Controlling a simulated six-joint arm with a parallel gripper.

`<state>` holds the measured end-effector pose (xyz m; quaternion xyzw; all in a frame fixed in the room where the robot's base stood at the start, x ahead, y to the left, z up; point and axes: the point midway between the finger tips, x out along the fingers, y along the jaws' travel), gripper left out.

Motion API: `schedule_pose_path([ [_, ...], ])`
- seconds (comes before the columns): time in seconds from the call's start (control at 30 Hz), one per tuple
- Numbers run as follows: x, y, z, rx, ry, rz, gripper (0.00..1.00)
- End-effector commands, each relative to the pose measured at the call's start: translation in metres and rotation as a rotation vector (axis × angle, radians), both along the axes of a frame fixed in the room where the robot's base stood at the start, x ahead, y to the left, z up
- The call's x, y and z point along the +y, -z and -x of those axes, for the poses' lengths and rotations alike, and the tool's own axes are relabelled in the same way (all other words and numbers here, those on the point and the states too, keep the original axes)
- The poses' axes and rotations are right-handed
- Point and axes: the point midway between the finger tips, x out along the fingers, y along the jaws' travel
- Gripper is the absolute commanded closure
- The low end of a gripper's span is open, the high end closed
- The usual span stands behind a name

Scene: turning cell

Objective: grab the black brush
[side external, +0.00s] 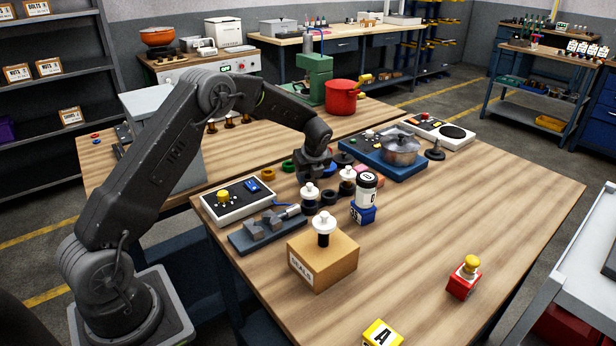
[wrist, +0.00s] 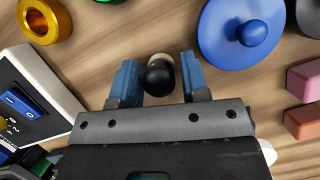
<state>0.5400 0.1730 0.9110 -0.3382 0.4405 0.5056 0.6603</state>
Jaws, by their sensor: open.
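In the wrist view, a small upright piece with a round black top (wrist: 160,77) and a pale band behind it stands between my fingers. It may be the black brush, but from above I cannot make out bristles or a handle. My gripper (wrist: 155,82) is open, with one blue finger on each side of the piece and visible gaps beside it. In the side view my gripper (side external: 314,178) points down low over the table, beside the white-and-black pieces. The piece between the fingers cannot be made out there.
A blue disc with a knob (wrist: 235,30) lies close on the right, with pink blocks (wrist: 305,78) beyond. An amber ring (wrist: 43,20) and a button box (wrist: 28,100) are on the left. White-topped black pieces (side external: 310,192) stand near. The table's right side (side external: 510,205) is mostly clear.

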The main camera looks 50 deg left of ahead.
Motion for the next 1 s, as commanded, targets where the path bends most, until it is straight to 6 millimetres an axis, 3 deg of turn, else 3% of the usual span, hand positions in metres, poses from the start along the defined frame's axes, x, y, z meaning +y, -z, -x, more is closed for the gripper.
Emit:
schedule_pose_path([
  [0.07,0.000,0.000,0.000,0.000,0.000,0.000,0.60],
  [0.43,0.000,-0.001,0.000,0.000,0.000,0.000,0.94],
  [0.77,0.000,-0.005,0.000,-0.001,-0.001,0.000,0.95],
  [1.0,0.000,-0.034,-0.001,-0.004,-0.001,-0.001,0.95],
])
